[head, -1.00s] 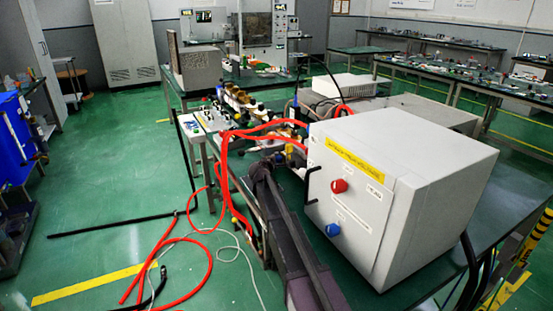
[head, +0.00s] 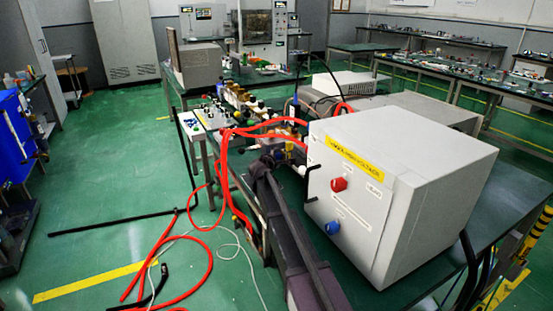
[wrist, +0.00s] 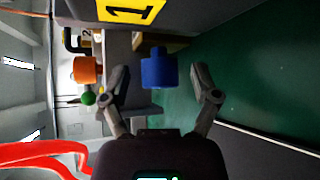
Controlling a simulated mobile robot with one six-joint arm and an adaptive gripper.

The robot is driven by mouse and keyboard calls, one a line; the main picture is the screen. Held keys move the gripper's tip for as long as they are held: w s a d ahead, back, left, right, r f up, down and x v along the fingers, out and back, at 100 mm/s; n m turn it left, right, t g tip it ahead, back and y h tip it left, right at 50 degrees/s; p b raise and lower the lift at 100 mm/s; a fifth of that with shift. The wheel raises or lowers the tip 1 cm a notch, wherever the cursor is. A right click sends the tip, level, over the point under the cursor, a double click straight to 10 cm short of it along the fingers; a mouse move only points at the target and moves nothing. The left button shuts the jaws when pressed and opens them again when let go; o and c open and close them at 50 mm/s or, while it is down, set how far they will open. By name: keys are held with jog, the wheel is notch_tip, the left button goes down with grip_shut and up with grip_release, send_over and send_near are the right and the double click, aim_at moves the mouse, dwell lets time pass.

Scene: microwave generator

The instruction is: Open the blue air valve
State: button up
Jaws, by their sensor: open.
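A blue cylindrical valve handle (wrist: 157,68) shows in the wrist view, just ahead of my gripper (wrist: 163,80). My gripper is open, with one finger to the left of the blue handle and one to its right. Both fingers look apart from the handle, though the exact depth is hard to tell. In the head view my arm reaches toward the equipment on the bench behind the white box, and the blue valve cannot be made out there.
An orange knob (wrist: 87,70) and a green ball (wrist: 89,98) are left of my gripper. A yellow label (wrist: 130,10) marked 1 is above. The white box (head: 440,190) has a red knob (head: 338,184) and a blue knob (head: 332,227). Red hoses (head: 222,160) run beside the bench.

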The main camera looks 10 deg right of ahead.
jog(key=shift+f+m+t+b, duration=0.15)
jog(key=shift+m+t+b, duration=0.2)
jog(key=shift+b, duration=0.4)
